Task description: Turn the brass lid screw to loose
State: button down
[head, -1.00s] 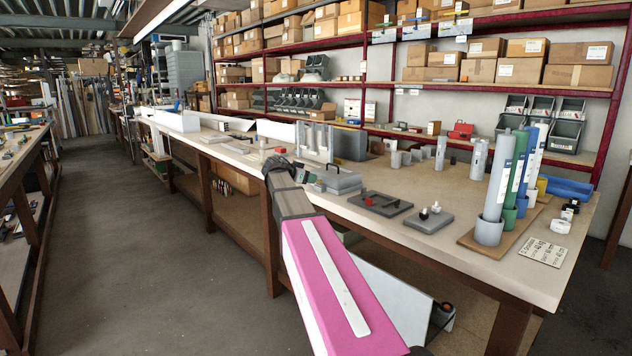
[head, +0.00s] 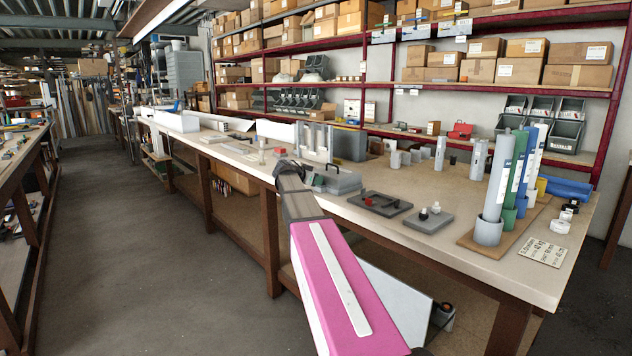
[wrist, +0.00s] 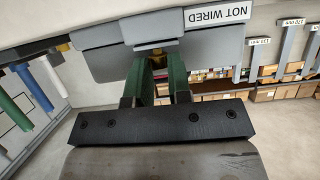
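In the wrist view a grey box (wrist: 205,55) with a "NOT WIRED" label (wrist: 231,13) hangs across the top of the picture. A small brass piece (wrist: 155,49), apparently the lid screw, shows at its lower edge. The two green fingers of my gripper (wrist: 160,62) stand apart with a gap between them, their tips at the brass piece; whether they touch it I cannot tell. The screw's turn position is not readable.
The bench (head: 440,248) also holds a dark tray with a red part (head: 381,203), a grey plate with two small knobs (head: 429,220) and upright tubes (head: 497,190) on the right. Shelves with cartons stand behind. The aisle floor (head: 130,260) is clear.

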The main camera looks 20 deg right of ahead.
jog(key=n+t, duration=0.1)
jog(key=n+t+y, duration=0.1)
jog(key=shift+s+d+t, duration=0.15)
jog(key=shift+s+t, duration=0.15)
jog(key=shift+s, duration=0.1)
jog(key=shift+n+t+y, duration=1.1)
jog(key=shift+n, duration=0.4)
jog(key=c, duration=1.1)
grip_release()
jog(key=shift+o, duration=0.2)
jog(key=shift+w, duration=0.1)
